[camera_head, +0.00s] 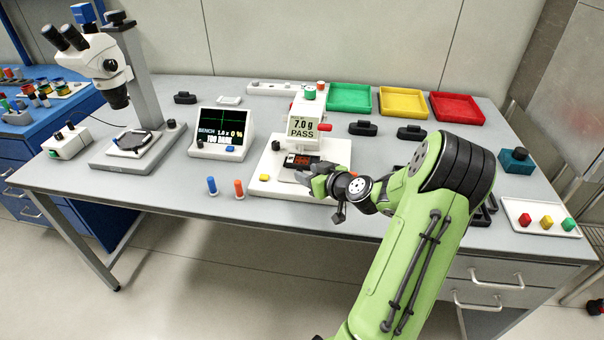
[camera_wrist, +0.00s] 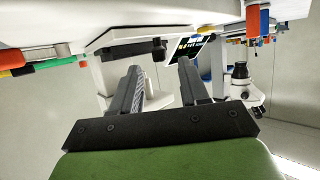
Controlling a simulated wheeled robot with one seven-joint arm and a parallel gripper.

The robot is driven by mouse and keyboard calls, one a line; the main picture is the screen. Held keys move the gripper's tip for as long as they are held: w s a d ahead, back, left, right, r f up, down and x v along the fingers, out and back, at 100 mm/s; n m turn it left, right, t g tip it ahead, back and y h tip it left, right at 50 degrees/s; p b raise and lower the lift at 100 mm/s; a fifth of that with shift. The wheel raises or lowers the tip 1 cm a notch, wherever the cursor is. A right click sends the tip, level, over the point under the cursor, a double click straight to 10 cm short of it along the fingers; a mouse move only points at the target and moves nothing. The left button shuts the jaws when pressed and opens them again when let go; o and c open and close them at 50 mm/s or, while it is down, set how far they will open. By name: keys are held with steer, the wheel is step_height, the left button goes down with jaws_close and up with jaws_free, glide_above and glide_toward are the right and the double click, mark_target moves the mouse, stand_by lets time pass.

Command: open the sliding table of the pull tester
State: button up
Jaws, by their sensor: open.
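The pull tester (camera_head: 306,118) is a white machine on a white base plate, with a display reading 7.0 g PASS. Its sliding table (camera_head: 290,162) looks like the dark piece with a red part low on its front; my gripper hides some of it. My gripper (camera_head: 312,180) is at the front right of this piece, over the base plate. In the wrist view my two dark fingers (camera_wrist: 160,72) are apart with nothing between them. A dark bar (camera_wrist: 140,50) shows just past the fingertips; it may be the table's handle, and I cannot tell whether the fingers touch it.
The bench monitor (camera_head: 219,133) and a microscope (camera_head: 115,90) stand to the left. Blue (camera_head: 212,186) and orange (camera_head: 239,189) pegs stand near the front edge. Green (camera_head: 349,98), yellow (camera_head: 403,103) and red (camera_head: 456,108) trays are at the back. The front left of the tabletop is clear.

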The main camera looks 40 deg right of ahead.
mark_target(300, 170)
steer(key=x, duration=0.3)
steer(key=shift+w+f, duration=0.15)
steer(key=shift+w, duration=0.15)
steer(key=shift+c, duration=0.2)
jaws_close()
